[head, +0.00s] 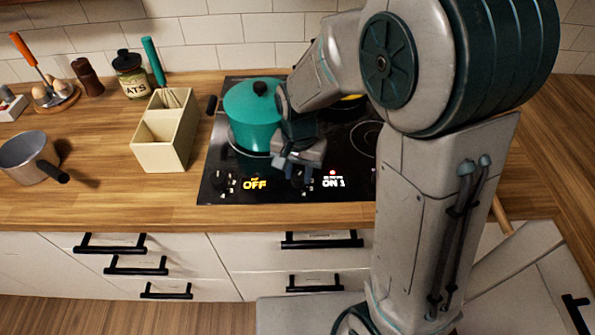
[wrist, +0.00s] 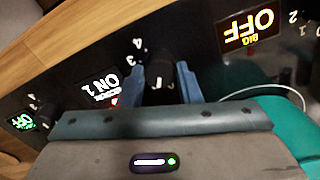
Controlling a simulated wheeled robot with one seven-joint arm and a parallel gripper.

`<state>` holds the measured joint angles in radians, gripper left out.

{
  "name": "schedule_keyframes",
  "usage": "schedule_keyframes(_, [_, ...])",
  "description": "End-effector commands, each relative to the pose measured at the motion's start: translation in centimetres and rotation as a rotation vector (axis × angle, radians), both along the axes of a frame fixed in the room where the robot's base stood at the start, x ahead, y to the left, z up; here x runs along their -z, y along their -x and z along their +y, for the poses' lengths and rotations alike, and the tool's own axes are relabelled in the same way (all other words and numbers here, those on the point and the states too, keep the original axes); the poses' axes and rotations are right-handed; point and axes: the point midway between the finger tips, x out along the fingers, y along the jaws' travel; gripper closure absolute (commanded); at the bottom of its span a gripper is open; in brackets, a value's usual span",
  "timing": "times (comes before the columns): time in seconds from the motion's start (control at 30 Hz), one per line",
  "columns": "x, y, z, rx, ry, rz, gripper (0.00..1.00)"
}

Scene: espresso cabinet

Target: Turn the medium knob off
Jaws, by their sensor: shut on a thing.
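The medium knob (wrist: 160,82) is a small dark knob on the front strip of the black cooktop (head: 230,165).
The big burner's display (head: 255,184) reads OFF. A green small-burner display (wrist: 20,122) reads OFF, with a knob (wrist: 44,118) beside it. A teal pot (head: 252,115) stands close behind my gripper. A beige utensil box (head: 165,130) is left of the cooktop.

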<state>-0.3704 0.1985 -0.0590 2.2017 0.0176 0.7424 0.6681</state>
Motion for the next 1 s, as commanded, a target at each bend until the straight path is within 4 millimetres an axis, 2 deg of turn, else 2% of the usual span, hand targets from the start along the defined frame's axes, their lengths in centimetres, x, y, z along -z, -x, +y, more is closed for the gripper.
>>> schedule_keyframes(0.5, [-0.01, -0.07, 0.03, -0.393, -0.001, -0.004, 0.92])
schedule_keyframes(1.0, [-0.11, -0.08, 0.04, -0.545, 0.000, -0.003, 0.92])
